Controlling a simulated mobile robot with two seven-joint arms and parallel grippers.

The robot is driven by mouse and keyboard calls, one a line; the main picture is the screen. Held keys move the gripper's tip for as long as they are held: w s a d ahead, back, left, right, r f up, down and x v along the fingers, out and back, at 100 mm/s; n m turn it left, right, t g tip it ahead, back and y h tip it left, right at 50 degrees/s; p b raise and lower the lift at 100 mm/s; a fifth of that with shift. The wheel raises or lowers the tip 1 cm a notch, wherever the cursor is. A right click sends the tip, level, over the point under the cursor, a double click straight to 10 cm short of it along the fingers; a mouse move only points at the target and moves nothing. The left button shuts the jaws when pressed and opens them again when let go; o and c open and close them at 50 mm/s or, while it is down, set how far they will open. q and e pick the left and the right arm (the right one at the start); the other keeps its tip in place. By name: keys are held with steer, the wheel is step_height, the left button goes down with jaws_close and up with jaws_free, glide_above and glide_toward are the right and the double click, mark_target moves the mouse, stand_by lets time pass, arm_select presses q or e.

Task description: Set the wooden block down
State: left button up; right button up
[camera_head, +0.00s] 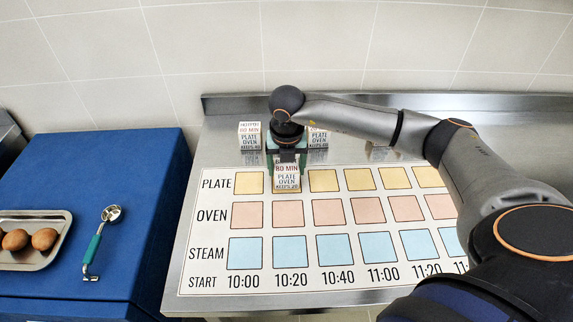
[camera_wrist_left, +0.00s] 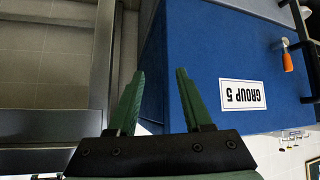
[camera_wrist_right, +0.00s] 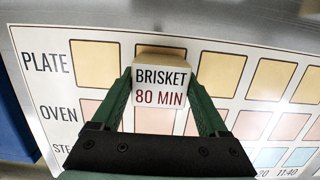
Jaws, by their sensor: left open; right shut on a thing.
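In the right wrist view the block (camera_wrist_right: 160,88) reads "BRISKET 80 MIN". My right gripper (camera_head: 287,160) is shut on it, with one green finger on each side. The block is over the PLATE row of the printed chart (camera_head: 190,240), at the 10:20 column, and covers most of that yellow square. I cannot tell whether it touches the chart. My left gripper (camera_wrist_left: 158,100) is open and empty, away from the chart, beside a blue cabinet (camera_wrist_left: 220,70).
Other labelled blocks (camera_head: 250,136) stand behind the chart, partly hidden by my right arm. A blue counter (camera_head: 130,160) at left bears a tray (camera_head: 55,258) of round brown items and a green-handled tool (camera_head: 95,245). Squares around the block are bare.

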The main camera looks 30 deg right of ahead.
mark_target(287, 171)
steer(key=shift+f, duration=0.15)
steer(key=o, duration=1.4)
steer(key=r, duration=0.4)
steer(key=s+r, duration=0.1)
steer(key=r, duration=0.3)
steer(key=a+r+b, duration=0.1)
steer(key=r, duration=0.3)
steer(key=shift+s+r, duration=0.15)
steer(key=shift+s, duration=0.1)
